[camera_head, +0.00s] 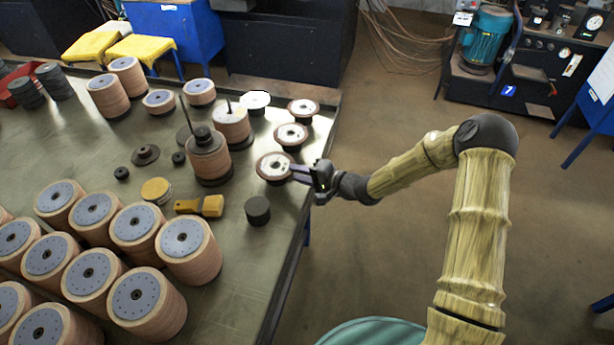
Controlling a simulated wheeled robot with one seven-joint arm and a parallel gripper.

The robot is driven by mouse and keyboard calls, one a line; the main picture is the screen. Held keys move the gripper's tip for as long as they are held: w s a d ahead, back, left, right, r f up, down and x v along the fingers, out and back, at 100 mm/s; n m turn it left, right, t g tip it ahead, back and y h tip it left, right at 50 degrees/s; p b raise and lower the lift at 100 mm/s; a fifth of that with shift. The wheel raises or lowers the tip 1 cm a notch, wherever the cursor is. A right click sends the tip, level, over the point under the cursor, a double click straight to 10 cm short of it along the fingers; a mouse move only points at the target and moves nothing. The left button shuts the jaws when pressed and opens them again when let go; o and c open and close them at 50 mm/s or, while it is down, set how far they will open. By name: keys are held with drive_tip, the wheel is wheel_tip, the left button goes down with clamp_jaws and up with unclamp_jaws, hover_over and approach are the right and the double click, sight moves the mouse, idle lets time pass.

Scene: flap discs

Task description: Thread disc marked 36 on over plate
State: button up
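Several flap discs with pale centres and brown rims sit on dark stands along the table's right edge: the nearest disc (275,167), a middle disc (291,134), a far disc (303,108) and a whiter one (256,100). Their markings are too small to read, so I cannot tell which is 36. My gripper (297,173) is at the right rim of the nearest disc; its fingertips overlap that rim. I cannot tell whether they grip it. A thin rod rises by a stack with a dark top (205,138). A dark plate with a hub (145,154) lies left of it.
A second rod stack (232,122) stands behind. Many wheel stacks (188,250) fill the table's (235,285) front left. A yellow-handled tool (200,206), a dark cylinder (257,210) and a yellow disc stack (156,190) lie between. The floor right of the table is open.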

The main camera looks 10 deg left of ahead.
drive_tip(key=shift+w+a+f, duration=0.2)
drive_tip(key=shift+w+a, duration=0.05)
drive_tip(key=shift+a, duration=0.4)
clamp_jaws()
drive_tip(key=shift+r, duration=0.15)
drive_tip(key=shift+r+p, duration=1.6)
drive_tip(key=shift+r, duration=0.05)
